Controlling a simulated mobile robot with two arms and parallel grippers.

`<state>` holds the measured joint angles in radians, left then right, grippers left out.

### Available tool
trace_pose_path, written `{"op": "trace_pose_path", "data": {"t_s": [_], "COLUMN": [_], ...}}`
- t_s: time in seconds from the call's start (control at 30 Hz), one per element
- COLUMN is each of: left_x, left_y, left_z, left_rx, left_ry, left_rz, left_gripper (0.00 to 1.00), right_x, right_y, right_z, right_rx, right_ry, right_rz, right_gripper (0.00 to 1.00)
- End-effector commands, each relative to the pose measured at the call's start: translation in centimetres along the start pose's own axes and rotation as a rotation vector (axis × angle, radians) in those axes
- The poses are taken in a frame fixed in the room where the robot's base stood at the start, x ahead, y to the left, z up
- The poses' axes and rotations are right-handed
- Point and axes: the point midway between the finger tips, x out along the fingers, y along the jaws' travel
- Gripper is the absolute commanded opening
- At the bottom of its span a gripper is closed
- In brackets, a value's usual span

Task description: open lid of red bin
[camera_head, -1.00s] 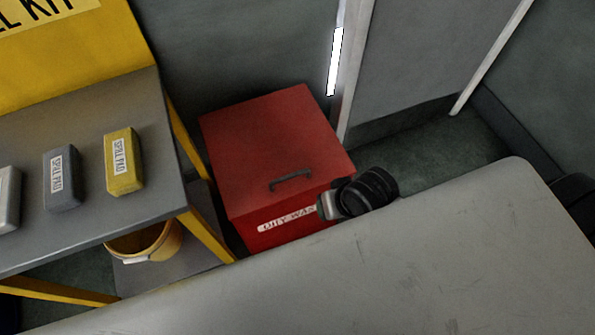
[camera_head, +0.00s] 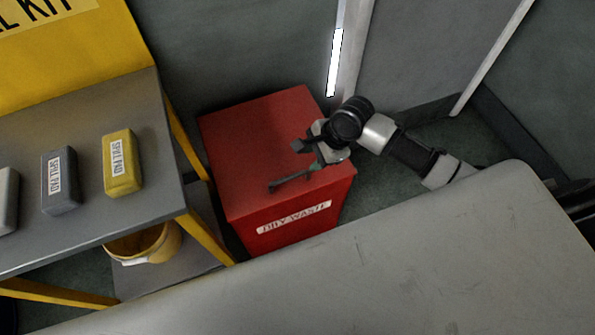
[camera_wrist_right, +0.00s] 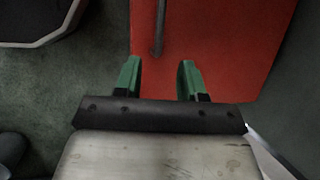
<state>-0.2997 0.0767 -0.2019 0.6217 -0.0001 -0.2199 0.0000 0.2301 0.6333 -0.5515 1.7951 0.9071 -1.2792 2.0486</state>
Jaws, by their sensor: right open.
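The red bin (camera_head: 240,200) stands on the floor with its flat lid (camera_head: 250,125) closed. A dark bar handle (camera_head: 287,183) lies on the lid near the front edge, partly hidden by my gripper. My right gripper (camera_head: 305,160) is over the right part of the lid, close to the handle, open and empty. In the right wrist view its green fingertips (camera_wrist_right: 160,80) are apart above the red lid (camera_wrist_right: 215,45). The handle (camera_wrist_right: 159,28) shows beyond them at the top. My left gripper is not in view.
A grey bench with a yellow frame (camera_head: 90,235) stands left of the bin, holding a yellow spill pad (camera_head: 122,163) and a grey one (camera_head: 60,180). A yellow bucket (camera_head: 150,243) sits below. A grey surface (camera_head: 400,250) fills the foreground. A wall is behind the bin.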

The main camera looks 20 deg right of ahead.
Motion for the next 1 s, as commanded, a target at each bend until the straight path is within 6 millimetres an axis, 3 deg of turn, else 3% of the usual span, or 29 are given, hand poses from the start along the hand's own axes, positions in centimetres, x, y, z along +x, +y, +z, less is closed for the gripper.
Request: {"op": "trace_pose_path", "data": {"t_s": [0.2, 0.43, 0.6, 0.9, 1.0], "left_x": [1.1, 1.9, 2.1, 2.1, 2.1], "left_y": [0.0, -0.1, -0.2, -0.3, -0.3], "left_z": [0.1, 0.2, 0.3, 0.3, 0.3], "left_rx": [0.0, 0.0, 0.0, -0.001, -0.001], "left_ry": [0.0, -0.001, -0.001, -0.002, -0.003], "left_rz": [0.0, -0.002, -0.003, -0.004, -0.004], "left_gripper": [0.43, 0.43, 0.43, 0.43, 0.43], "right_x": [4.5, 8.1, 9.2, 9.4, 9.4], "right_y": [0.1, 0.1, 0.1, 0.1, 0.1], "right_z": [0.0, 0.0, 0.0, 0.1, 0.0], "right_rx": [-0.003, -0.004, -0.005, -0.006, -0.006], "right_ry": [-0.001, 0.001, 0.001, 0.001, 0.001], "right_rz": [0.002, 0.001, 0.0, 0.0, 0.0], "right_gripper": [0.4, 0.4, 0.4, 0.4, 0.25]}}
